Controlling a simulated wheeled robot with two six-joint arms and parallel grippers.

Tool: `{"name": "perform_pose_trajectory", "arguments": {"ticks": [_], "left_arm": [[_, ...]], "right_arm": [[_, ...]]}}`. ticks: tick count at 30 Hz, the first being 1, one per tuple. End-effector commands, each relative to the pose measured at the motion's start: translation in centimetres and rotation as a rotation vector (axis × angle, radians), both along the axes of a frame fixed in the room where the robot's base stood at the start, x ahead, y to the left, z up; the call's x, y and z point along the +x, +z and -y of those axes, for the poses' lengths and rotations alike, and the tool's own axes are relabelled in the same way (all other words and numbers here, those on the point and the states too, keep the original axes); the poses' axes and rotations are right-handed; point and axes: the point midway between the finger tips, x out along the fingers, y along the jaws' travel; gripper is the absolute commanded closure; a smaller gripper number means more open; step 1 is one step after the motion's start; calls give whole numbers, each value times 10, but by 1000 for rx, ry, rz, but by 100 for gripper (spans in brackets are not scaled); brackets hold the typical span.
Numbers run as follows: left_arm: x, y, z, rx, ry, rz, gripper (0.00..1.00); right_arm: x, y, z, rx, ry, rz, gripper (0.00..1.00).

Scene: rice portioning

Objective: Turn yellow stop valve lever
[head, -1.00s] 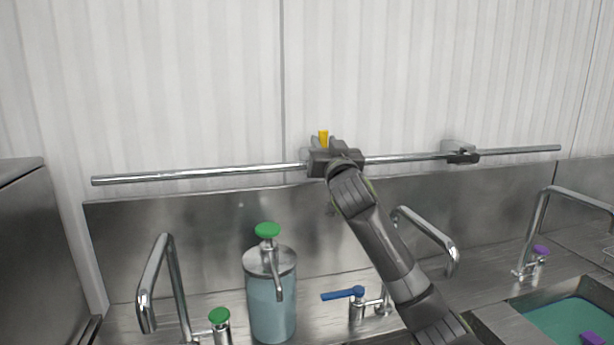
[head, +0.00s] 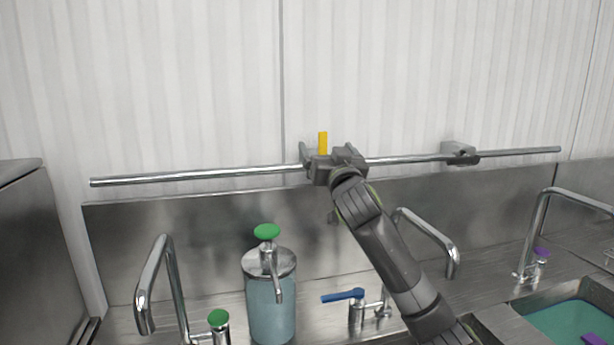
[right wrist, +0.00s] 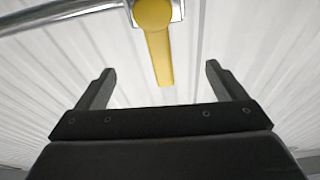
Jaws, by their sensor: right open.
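The yellow lever (head: 323,142) stands upright at the horizontal pipe (head: 200,175) on the back wall. It also shows in the right wrist view (right wrist: 157,52), hanging from a metal fitting at the top of the picture. My right gripper (head: 327,153) is open and empty in front of the lever. In the right wrist view, the lever's free end lies between the lines of the two spread fingers (right wrist: 160,70), with a clear gap on each side. The valve body is mostly hidden behind my gripper in the head view. My left gripper is not in view.
Below stand a blue soap dispenser (head: 270,295) with a green top, a blue-handled tap (head: 343,296) and curved metal spouts (head: 160,270). A grey bracket (head: 459,150) holds the pipe at the right. A sink with green water (head: 568,322) is at the lower right.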

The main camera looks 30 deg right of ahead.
Motion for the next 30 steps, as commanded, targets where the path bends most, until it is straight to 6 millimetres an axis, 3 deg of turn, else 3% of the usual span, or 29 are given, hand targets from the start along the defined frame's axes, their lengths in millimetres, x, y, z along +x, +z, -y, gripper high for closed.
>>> {"name": "perform_pose_trajectory", "arguments": {"ticks": [16,30], "left_arm": [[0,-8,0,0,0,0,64],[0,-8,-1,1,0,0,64]], "right_arm": [[-49,-16,-13,-2,-1,-1,9],[-53,-17,-15,-1,0,0,9]]}}
